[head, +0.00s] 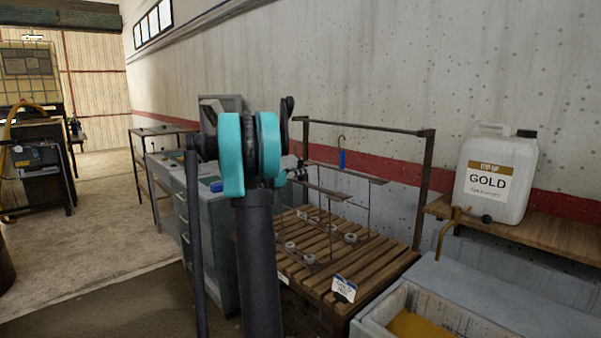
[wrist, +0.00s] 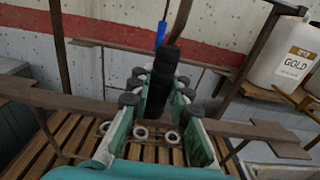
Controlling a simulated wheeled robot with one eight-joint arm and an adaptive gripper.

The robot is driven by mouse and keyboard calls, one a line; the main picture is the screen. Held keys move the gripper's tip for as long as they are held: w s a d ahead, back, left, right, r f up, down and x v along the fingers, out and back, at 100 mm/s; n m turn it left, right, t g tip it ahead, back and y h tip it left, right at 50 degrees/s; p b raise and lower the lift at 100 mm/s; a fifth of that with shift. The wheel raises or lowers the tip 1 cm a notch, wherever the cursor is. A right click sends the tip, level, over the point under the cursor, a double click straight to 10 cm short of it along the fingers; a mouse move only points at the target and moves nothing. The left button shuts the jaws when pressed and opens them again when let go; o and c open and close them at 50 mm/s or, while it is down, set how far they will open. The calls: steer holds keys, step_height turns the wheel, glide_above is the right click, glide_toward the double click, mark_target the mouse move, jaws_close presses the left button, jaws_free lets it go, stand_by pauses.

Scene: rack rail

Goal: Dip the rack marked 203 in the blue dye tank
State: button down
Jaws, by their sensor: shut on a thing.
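My gripper (head: 285,180) is over the slatted bench and also shows in the wrist view (wrist: 158,100). Its jaws are shut on a dark upright grip (wrist: 160,85), which appears to belong to a rack with flat brown bars (wrist: 252,131) on both sides. The hold is partly hidden by the fingers. Behind it a rack with a blue grip (head: 342,159) and a wire hook stands near the top rail; the blue grip also shows in the wrist view (wrist: 160,35). No number 203 is readable. I cannot identify the blue dye tank; a small blue patch (head: 216,186) shows at left.
The slatted bench (head: 385,262) carries a small label card (head: 344,288). White rings (head: 350,238) show low among the racks. A pale tank (head: 372,325) with yellow-gold liquid is at lower right. A GOLD jug (head: 497,178) stands on a shelf. Open floor lies at left.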

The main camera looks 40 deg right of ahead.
mark_target(300, 160)
steer(key=shift+r, duration=0.15)
steer(key=shift+r, duration=1.5)
steer(key=a, duration=0.9)
steer(key=shift+s, duration=0.35)
steer(key=c, duration=2)
jaws_free()
steer(key=shift+c, duration=0.2)
jaws_close()
